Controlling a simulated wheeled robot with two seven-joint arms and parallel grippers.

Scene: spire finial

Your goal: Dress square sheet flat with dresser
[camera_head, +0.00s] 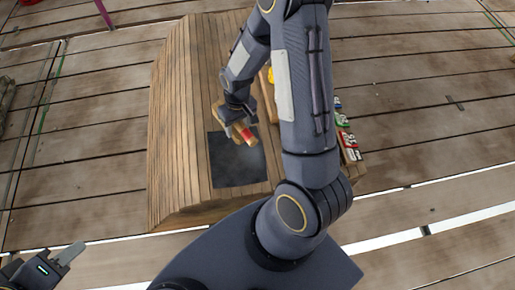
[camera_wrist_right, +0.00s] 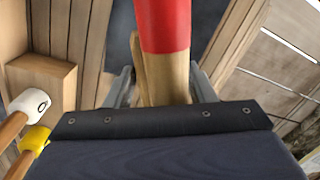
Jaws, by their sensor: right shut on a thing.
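The dark grey square sheet (camera_head: 236,168) lies on the sloping wooden plank surface, near its front end. My right gripper (camera_head: 240,128) is over the sheet's back edge, shut on the dresser (camera_head: 247,134), a wooden tool with a red band. In the right wrist view the dresser (camera_wrist_right: 163,75) stands between the two fingers, and part of the dark sheet (camera_wrist_right: 121,40) shows behind it. I cannot tell whether the dresser touches the sheet. My left gripper (camera_head: 68,254) is at the bottom left, away from the wood; its jaw gap is unclear.
The planked wooden block (camera_head: 180,120) stands on a plank floor (camera_head: 90,150). Several tools with coloured parts (camera_head: 347,140) lie at its right side, partly behind my right arm. A white-headed mallet (camera_wrist_right: 28,105) and a yellow-headed tool (camera_wrist_right: 34,138) show in the wrist view.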

